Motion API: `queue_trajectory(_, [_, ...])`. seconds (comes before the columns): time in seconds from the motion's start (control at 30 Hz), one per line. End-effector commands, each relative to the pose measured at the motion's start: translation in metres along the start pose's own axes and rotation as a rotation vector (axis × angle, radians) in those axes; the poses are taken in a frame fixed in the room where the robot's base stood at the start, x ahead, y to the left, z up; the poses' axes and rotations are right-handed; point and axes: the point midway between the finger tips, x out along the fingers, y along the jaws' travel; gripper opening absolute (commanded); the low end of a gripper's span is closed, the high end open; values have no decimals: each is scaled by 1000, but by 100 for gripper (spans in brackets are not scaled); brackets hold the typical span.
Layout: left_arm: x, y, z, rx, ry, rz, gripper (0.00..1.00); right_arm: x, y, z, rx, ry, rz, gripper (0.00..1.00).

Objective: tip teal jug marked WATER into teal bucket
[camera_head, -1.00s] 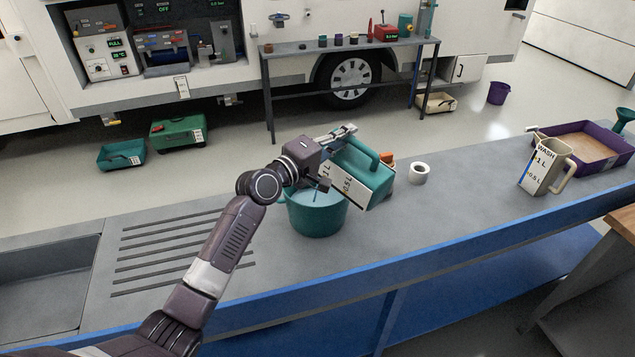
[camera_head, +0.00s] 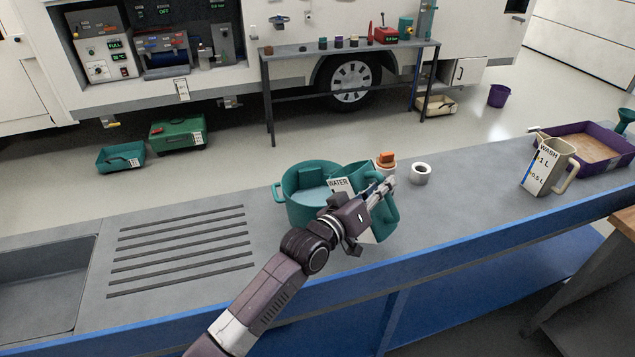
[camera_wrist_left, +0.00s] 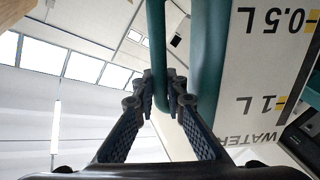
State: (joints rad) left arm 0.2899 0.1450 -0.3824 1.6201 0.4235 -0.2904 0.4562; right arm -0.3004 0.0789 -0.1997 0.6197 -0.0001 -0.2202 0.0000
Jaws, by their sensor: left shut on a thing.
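The teal jug (camera_head: 384,217) has a white label marked WATER. My left gripper (camera_head: 381,190) is shut on the jug's handle. In the left wrist view the handle (camera_wrist_left: 157,45) passes between the fingertips (camera_wrist_left: 162,88), with the jug's label (camera_wrist_left: 268,60) at the right. The bucket stands upright on the bench and pale bluish liquid shows inside. My right gripper is not in view.
An orange-topped container (camera_head: 386,160) and a white roll (camera_head: 421,174) stand just behind the jug. A beige WASH jug (camera_head: 548,168) and a purple tray (camera_head: 590,145) are at the right. Slots and a sink (camera_head: 40,285) lie left. The bench between roll and WASH jug is clear.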

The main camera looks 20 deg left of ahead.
Motion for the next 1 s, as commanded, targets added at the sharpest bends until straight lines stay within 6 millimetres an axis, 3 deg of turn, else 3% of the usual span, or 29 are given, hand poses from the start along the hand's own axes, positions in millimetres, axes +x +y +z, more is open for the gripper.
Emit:
queue_trajectory(0.37, [0,10,53,267,4,-3,0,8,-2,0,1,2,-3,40])
queue_trajectory(0.57, [0,34,52,467,11,-6,0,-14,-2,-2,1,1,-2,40])
queue_trajectory(0.7, [0,33,63,574,14,-7,0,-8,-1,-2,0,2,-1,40])
queue_trajectory(1.0, [0,35,67,639,16,-8,0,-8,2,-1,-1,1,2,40])
